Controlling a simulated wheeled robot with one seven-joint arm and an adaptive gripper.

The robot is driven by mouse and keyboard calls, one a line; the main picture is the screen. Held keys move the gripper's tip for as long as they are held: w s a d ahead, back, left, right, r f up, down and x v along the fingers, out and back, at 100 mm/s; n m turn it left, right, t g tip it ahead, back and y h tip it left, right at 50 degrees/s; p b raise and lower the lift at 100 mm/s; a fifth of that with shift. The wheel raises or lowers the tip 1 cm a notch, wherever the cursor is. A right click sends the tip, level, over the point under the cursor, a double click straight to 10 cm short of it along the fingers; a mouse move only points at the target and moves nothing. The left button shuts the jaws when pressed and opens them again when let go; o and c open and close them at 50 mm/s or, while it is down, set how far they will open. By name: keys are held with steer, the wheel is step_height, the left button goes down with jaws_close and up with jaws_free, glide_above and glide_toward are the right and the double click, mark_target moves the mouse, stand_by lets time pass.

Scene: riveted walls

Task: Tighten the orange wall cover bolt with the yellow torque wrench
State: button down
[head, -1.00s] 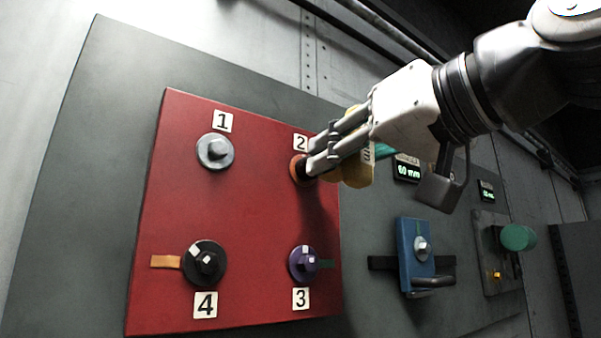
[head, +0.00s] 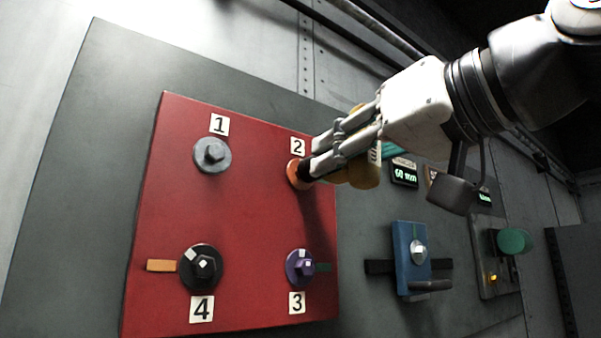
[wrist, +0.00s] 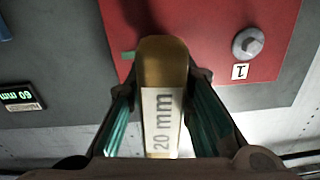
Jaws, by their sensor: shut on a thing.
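The orange bolt (head: 293,174) sits beside label 2 at the upper right of the red wall cover (head: 250,220). The yellow torque wrench (head: 366,175) is partly hidden behind my fingers in the head view. Its yellow body, labelled 20 mm, also shows in the wrist view (wrist: 164,62). My gripper (head: 318,156) is shut on the wrench, with a finger on each side of it in the wrist view.
The cover also bears a grey bolt 1 (head: 212,155), a purple bolt 3 (head: 299,266) and a black bolt 4 (head: 200,266). To the right are a blue block with a handle (head: 411,260), a 60 mm display (head: 404,174) and a green knob (head: 514,241).

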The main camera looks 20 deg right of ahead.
mark_target(381, 141)
steer(key=shift+s+d, duration=0.15)
steer(key=shift+s, duration=0.45)
steer(key=shift+s, duration=0.25)
steer(key=v, duration=0.4)
steer(key=shift+p, duration=0.35)
steer(key=n+b, duration=0.1)
steer(key=n, duration=0.3)
steer(key=shift+w+f+b, duration=0.1)
steer(key=shift+b, duration=0.3)
steer(key=shift+n, duration=0.9)
